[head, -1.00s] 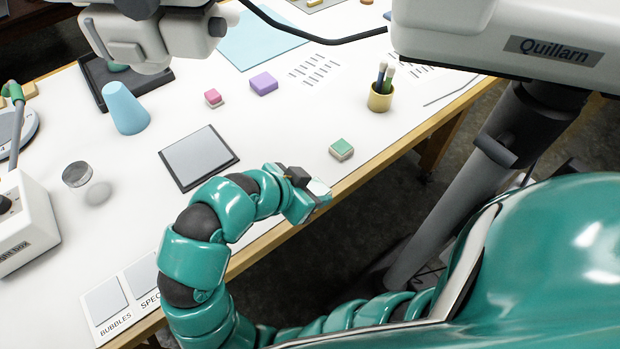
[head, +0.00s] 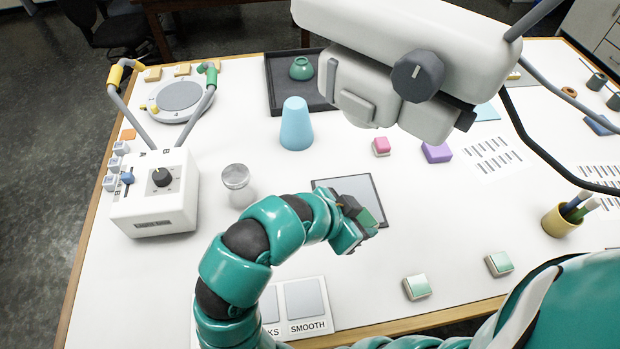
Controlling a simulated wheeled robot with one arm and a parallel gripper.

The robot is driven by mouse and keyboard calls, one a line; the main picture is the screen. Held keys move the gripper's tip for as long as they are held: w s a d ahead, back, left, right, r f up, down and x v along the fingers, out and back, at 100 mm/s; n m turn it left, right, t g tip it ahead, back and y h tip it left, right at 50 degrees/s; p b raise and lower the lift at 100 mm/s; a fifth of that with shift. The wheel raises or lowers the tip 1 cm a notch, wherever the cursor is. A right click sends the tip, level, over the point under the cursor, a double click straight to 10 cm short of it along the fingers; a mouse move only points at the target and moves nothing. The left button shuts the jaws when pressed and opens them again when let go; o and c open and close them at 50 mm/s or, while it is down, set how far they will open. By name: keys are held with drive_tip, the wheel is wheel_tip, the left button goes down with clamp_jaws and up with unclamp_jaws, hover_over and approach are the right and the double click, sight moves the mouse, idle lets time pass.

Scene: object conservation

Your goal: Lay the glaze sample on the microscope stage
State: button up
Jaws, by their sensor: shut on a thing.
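My gripper (head: 365,214) is shut on a small green block (head: 370,219), apparently the glaze sample, mostly hidden by the dark fingers. It is over the dark-framed grey pad (head: 376,192); I cannot tell how high. A round grey plate (head: 180,96) with numbered marks, apparently the microscope stage, lies at the back left with two bent lamp arms over it. Its top is empty. Two other green-topped blocks (head: 416,287) (head: 499,263) lie near the front edge, right of my gripper.
A white box with a knob (head: 160,195) stands at the left. A glass jar (head: 236,180) and blue cone (head: 296,125) stand between gripper and plate. A large white instrument head (head: 400,50) overhangs the back. A labelled card (head: 305,327) lies in front.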

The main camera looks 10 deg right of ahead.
drive_tip(key=w+f+p, duration=0.1)
drive_tip(key=w+f, duration=0.1)
drive_tip(key=w, duration=0.2)
drive_tip(key=w+d+f+p, duration=0.1)
drive_tip(key=w+f, duration=0.2)
drive_tip(key=w, duration=0.1)
drive_tip(key=w+f+p, duration=0.2)
drive_tip(key=w+f, duration=0.1)
drive_tip(key=w, duration=0.1)
drive_tip(key=shift+w+d+f, duration=0.25)
drive_tip(key=shift+w+d, duration=0.1)
drive_tip(key=shift+w+f+p, duration=0.35)
drive_tip(key=shift+w+f, duration=0.25)
drive_tip(key=shift+f, duration=0.15)
drive_tip(key=shift+f+p, duration=0.3)
drive_tip(key=shift+f, duration=1.15)
drive_tip(key=shift+f, duration=0.1)
drive_tip(key=o, duration=1.1)
